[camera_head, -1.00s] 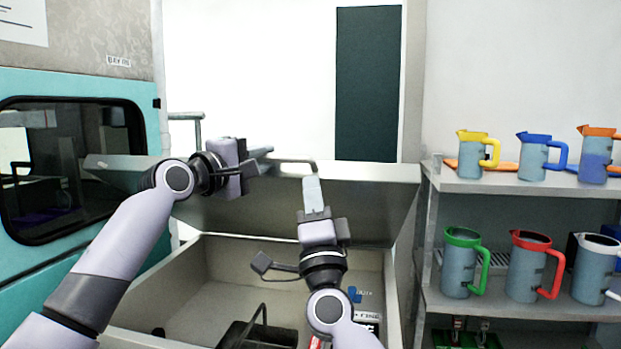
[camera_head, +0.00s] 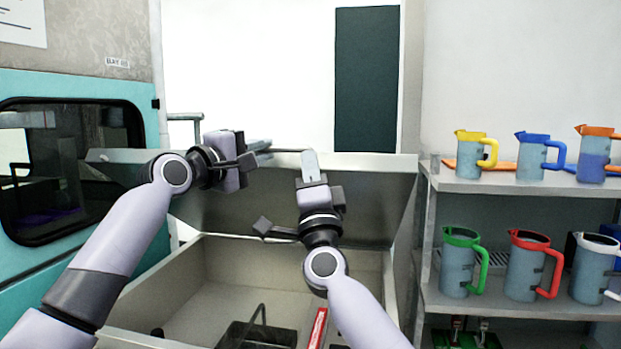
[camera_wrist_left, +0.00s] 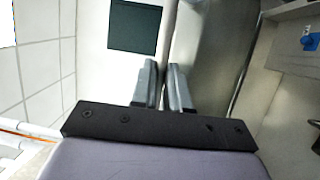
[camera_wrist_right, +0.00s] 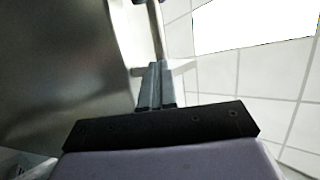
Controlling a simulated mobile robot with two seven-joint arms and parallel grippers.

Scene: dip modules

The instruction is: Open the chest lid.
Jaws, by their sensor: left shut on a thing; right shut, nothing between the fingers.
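The grey chest lid (camera_head: 365,207) stands raised and tilted behind the open pale chest (camera_head: 215,270), with the chest's inside in view. My left gripper (camera_head: 262,150) is at the lid's top edge on the left. In the left wrist view its fingers (camera_wrist_left: 163,90) are shut on the lid's rim, which runs up between them. My right gripper (camera_head: 310,163) is at the lid's top edge near the middle. In the right wrist view its fingers (camera_wrist_right: 158,85) are closed together with nothing between them, close to the lid edge.
A black tool or box (camera_head: 258,335) and a red item (camera_head: 318,328) lie in the chest. A shelf rack (camera_head: 520,185) with several coloured-handle jugs stands close at the right. A teal cabinet (camera_head: 80,85) with a dark window is at the left. A white wall is behind.

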